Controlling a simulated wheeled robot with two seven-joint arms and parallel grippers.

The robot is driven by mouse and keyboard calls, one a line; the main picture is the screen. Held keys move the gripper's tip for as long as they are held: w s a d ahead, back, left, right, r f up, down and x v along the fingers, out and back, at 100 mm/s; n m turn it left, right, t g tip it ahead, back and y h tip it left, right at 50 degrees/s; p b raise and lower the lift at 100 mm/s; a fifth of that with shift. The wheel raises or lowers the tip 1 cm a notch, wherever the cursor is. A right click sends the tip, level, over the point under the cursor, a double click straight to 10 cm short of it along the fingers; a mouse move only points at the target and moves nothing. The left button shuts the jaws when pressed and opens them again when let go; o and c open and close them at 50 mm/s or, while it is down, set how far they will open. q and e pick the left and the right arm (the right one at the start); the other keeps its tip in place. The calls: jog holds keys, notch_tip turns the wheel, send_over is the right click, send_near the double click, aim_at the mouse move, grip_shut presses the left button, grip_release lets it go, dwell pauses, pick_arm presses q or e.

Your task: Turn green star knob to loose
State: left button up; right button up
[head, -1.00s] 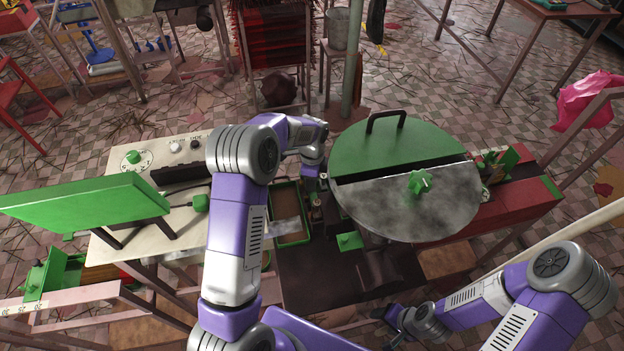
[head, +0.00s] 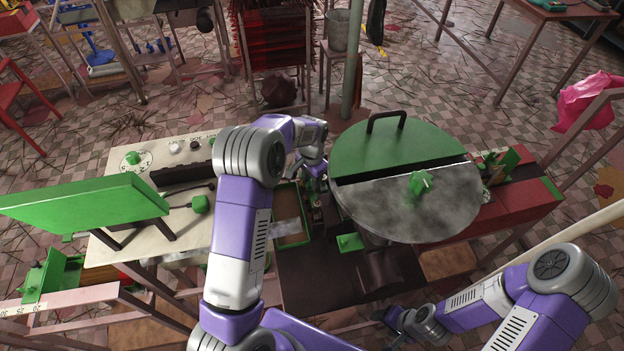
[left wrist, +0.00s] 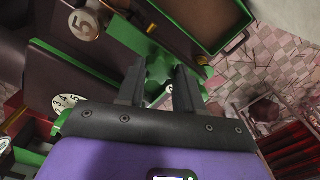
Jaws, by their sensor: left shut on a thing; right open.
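The green star knob (left wrist: 158,70) is between the two fingers of my left gripper (left wrist: 158,88) in the left wrist view. The fingers are shut on it from both sides and cover part of it. In the head view my left gripper (head: 316,178) is at the machine just left of the big round disc, and the knob is mostly hidden there. My right gripper (head: 390,318) is low in the head view, open and away from the knob.
A round disc with a green half lid (head: 390,145) stands close to the right of my left gripper. A shallow green-rimmed tray (head: 306,241) lies below it. A cream panel (head: 128,185) with dials is at the left.

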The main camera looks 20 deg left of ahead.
pick_arm(q)
jog(key=shift+n, duration=0.7)
jog(key=o, duration=1)
jog(key=shift+o, duration=0.2)
jog(key=shift+r, duration=0.15)
notch_tip(320, 180, up, 7)
jog(key=shift+r+p, duration=0.2)
jog(key=shift+p, duration=0.15)
